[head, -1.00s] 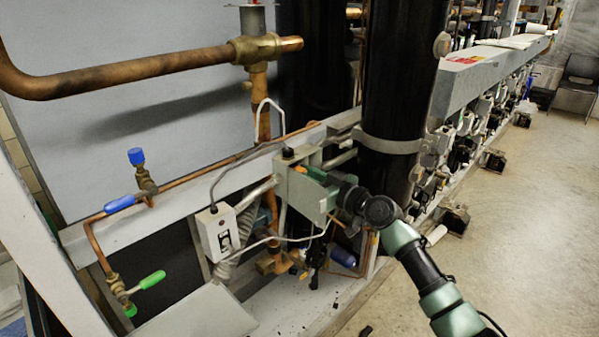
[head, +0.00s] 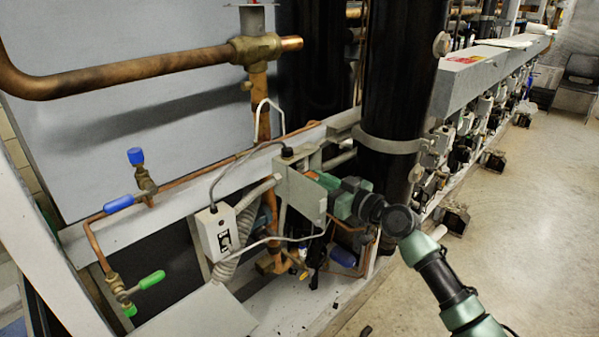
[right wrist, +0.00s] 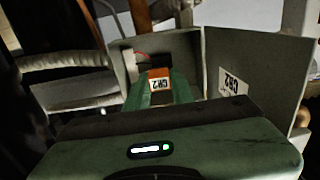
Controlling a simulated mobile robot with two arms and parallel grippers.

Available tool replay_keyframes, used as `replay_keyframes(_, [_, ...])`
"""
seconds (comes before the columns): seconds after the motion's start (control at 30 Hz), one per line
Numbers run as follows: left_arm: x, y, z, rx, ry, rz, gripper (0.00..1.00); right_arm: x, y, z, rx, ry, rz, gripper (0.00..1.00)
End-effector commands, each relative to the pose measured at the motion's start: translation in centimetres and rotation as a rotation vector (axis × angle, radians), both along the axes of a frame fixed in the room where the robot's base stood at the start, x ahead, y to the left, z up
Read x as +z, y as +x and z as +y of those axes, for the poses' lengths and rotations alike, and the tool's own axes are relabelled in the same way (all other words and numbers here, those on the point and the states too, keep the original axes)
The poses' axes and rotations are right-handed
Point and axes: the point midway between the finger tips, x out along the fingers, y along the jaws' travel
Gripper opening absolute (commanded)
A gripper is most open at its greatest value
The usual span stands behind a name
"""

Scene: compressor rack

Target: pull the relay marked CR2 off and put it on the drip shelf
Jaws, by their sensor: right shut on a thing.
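The relay (right wrist: 160,84), orange with a white CR2 label, sits between the green fingers of my right gripper (right wrist: 162,92) in the right wrist view. The gripper is shut on it. A second CR2 label (right wrist: 232,82) is on the box's grey panel. Whether the relay is clear of its socket, I cannot tell. A flat grey plate (head: 195,316) at lower left looks like the drip shelf. My left gripper is out of view.
A thick black cylinder (head: 392,110) stands right behind my right gripper. A small grey switch box (head: 218,234), wires and a corrugated conduit hang left of the control box. Copper pipes with blue and green valve handles (head: 152,279) are at left. Open floor lies to the right.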

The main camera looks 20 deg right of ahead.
Motion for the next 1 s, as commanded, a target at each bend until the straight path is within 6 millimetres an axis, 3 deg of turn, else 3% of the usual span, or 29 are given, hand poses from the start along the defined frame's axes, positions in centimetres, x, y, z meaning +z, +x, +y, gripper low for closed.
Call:
replay_keyframes(0.03, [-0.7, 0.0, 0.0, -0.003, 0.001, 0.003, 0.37, -0.6, -0.2, -0.1, 0.000, -0.001, 0.000, 0.00])
replay_keyframes(0.8, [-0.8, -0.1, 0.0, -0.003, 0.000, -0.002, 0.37, -0.6, -1.7, -0.9, 0.001, 0.000, 0.000, 0.00])
replay_keyframes(1.0, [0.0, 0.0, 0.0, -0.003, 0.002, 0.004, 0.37, 0.3, -1.7, -0.9, 0.001, 0.000, 0.000, 0.00])
